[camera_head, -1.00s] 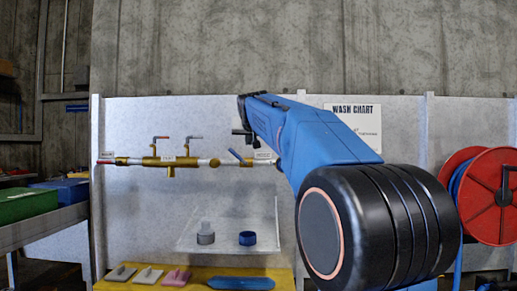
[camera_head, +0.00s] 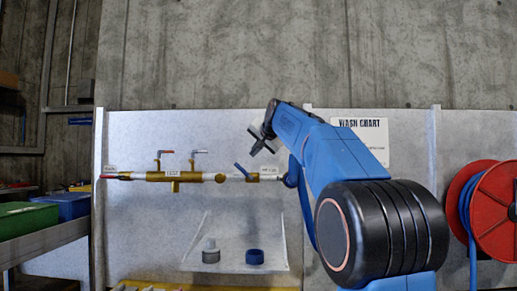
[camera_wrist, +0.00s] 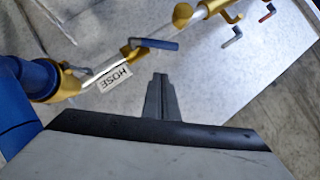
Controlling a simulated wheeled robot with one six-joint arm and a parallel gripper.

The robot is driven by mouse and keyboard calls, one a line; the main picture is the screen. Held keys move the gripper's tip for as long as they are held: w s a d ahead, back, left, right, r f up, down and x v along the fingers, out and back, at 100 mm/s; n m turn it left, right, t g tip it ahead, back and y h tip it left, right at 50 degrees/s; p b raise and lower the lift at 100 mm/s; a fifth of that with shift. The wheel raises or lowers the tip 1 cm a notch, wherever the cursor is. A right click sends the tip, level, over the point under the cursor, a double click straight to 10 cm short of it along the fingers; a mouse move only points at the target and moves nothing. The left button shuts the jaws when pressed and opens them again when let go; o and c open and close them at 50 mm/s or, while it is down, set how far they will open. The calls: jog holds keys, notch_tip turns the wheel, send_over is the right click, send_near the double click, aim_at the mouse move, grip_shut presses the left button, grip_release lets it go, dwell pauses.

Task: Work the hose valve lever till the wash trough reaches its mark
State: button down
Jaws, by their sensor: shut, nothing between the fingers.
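The hose valve lever is a blue handle (camera_head: 241,171) on the pipe, slanted up to the left in the head view. In the wrist view the blue lever (camera_wrist: 157,44) lies above my fingertips, near a tag reading HOSE (camera_wrist: 115,80). My gripper (camera_head: 257,139) is above and slightly right of the lever in the head view. In the wrist view my gripper (camera_wrist: 160,80) has its fingers together and empty, with a gap in the picture to the lever. I cannot pick out the wash trough or its mark.
A brass manifold (camera_head: 173,177) carries a red lever (camera_head: 165,152) and a grey lever (camera_head: 199,152). Below, a pale shelf (camera_head: 225,262) holds a grey fitting (camera_head: 210,254) and a blue ring (camera_head: 255,257). A red hose reel (camera_head: 499,195) stands right. A wash chart (camera_head: 364,137) hangs behind my arm.

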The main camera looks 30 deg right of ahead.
aim_at(239, 167)
jog(key=w+a+f, duration=0.1)
jog(key=w+f, duration=0.3)
jog(key=w, duration=0.1)
jog(key=shift+a+f, duration=0.15)
jog(key=shift+w, duration=0.1)
jog(key=shift+w+a, duration=0.1)
dwell(0.3)
jog(key=shift+w+a+f+n+g+h, duration=0.3)
jog(key=shift+a+n+g+h, duration=0.1)
jog(key=shift+a+n, duration=0.1)
jog(key=shift+w+a+f+n+g+h, duration=0.25)
jog(key=shift+a+n+g+h, duration=0.15)
jog(key=shift+n, duration=0.1)
jog(key=shift+w+a+f+n+g+h, duration=0.3)
jog(key=shift+f+n+h, duration=0.1)
jog(key=shift+f, duration=0.1)
jog(key=shift+w+a+f+n+g+h, duration=0.2)
jog(key=shift+a+f+n+h, duration=0.1)
jog(key=shift+f+n, duration=0.15)
jog(key=shift+f, duration=0.1)
